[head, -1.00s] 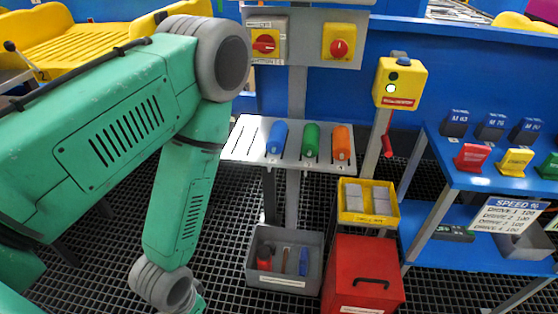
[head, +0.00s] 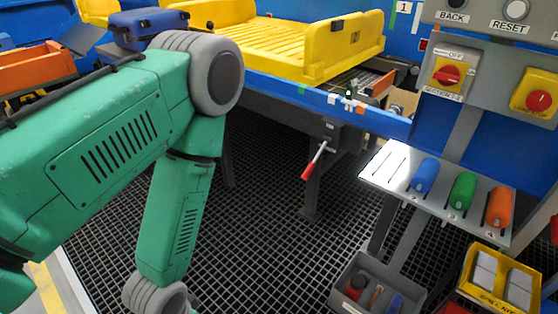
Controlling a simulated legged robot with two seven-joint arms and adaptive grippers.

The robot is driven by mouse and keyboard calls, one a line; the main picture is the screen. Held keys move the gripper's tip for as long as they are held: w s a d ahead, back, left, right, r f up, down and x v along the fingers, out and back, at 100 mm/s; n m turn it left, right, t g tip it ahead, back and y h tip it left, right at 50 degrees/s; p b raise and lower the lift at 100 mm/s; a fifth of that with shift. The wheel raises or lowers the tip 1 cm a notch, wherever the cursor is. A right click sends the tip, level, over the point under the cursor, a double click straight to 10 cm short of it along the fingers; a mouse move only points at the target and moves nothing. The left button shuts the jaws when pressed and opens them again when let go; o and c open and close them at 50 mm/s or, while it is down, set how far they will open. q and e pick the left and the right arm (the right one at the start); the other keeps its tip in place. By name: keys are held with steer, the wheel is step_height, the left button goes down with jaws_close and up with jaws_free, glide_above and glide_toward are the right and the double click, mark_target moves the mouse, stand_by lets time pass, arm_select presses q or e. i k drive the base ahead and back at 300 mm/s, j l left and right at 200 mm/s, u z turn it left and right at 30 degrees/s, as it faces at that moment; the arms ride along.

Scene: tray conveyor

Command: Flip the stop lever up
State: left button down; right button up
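A lever with a metal rod and a red grip (head: 313,166) is mounted on a dark bracket under the blue conveyor rail. It slants down and to the left, with its red end lowest. I cannot read the bracket's label well enough to be sure of its name. My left green arm comes in from the left and bends down, leaving the frame at the bottom left. Its gripper is out of view, and so is my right gripper. The visible part of my arm is apart from the lever in the picture.
A yellow tray (head: 300,50) sits on the conveyor above the blue rail (head: 290,92). At right stand a grey plate (head: 395,166) with blue, green and orange handles, red-knob switches (head: 448,75), a grey bin (head: 350,270) and a yellow box (head: 480,296). Dark grid floor below the lever is clear.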

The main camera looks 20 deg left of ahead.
mark_target(305, 176)
steer(key=u, duration=0.5)
steer(key=i+j+z, duration=0.15)
steer(key=z, duration=0.65)
steer(key=i+j+z, duration=0.15)
steer(key=j, duration=0.3)
steer(key=i+j+z, duration=0.2)
steer(key=j, duration=0.25)
steer(key=i+j+z, duration=0.15)
steer(key=j, duration=0.3)
steer(key=i+j+z, duration=0.2)
steer(key=j, duration=0.3)
steer(key=j+z, duration=0.15)
steer(key=j, duration=0.3)
steer(key=i+j, duration=0.1)
steer(key=j, duration=0.65)
